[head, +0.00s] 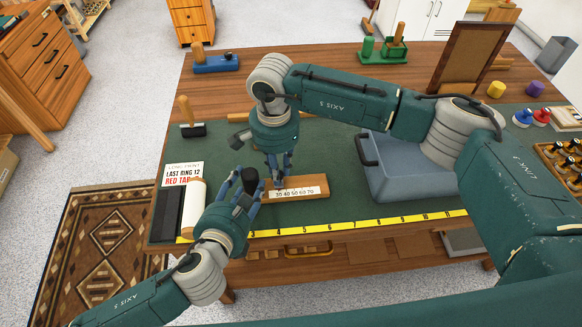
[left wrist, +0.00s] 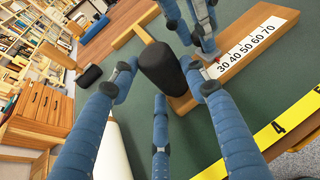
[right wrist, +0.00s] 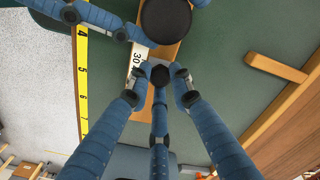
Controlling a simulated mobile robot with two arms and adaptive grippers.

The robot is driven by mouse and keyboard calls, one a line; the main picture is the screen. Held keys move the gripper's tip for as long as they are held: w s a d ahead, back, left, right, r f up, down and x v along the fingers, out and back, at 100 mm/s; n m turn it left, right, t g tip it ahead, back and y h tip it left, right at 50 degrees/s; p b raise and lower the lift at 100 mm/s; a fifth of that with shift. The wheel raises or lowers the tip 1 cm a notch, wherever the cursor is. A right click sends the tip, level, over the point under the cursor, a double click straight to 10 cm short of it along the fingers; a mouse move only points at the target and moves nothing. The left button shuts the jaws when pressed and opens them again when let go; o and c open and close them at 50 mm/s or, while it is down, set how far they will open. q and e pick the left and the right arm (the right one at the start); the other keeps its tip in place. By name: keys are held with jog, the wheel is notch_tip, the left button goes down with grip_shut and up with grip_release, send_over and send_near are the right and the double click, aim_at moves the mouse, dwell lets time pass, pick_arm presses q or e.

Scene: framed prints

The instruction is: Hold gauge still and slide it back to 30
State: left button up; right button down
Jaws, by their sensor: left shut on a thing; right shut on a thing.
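The gauge (head: 318,180) is a wooden bar with a white scale marked 30 to 70, lying on the green mat. A black round knob (left wrist: 160,66) stands at its left end. My left gripper (head: 250,186) is shut on this knob. My right gripper (head: 277,184) comes down from above at the low end of the scale and is shut on the slider, which its fingers mostly hide. In the left wrist view a small red mark (left wrist: 216,60) shows beside the 30, next to the right fingertips. The right wrist view shows the scale (right wrist: 138,56) partly covered.
A yellow ruler strip (head: 345,225) runs along the table's front edge. A grey-blue bin (head: 400,180) stands right of the gauge, under my right arm. A card reading "LAST RING 12 RED TAB" (head: 181,173) and a white roll (head: 194,205) lie at the left.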

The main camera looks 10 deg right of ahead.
jog(key=shift+a, duration=0.5)
pick_arm(q)
jog(key=shift+d, duration=0.15)
pick_arm(e)
jog(key=c, duration=1.5)
grip_release()
jog(key=shift+c, duration=0.2)
jog(key=shift+d, duration=0.1)
jog(key=shift+r, duration=0.5)
notch_tip(320, 180, up, 11)
pick_arm(q)
jog(key=o, duration=1.6)
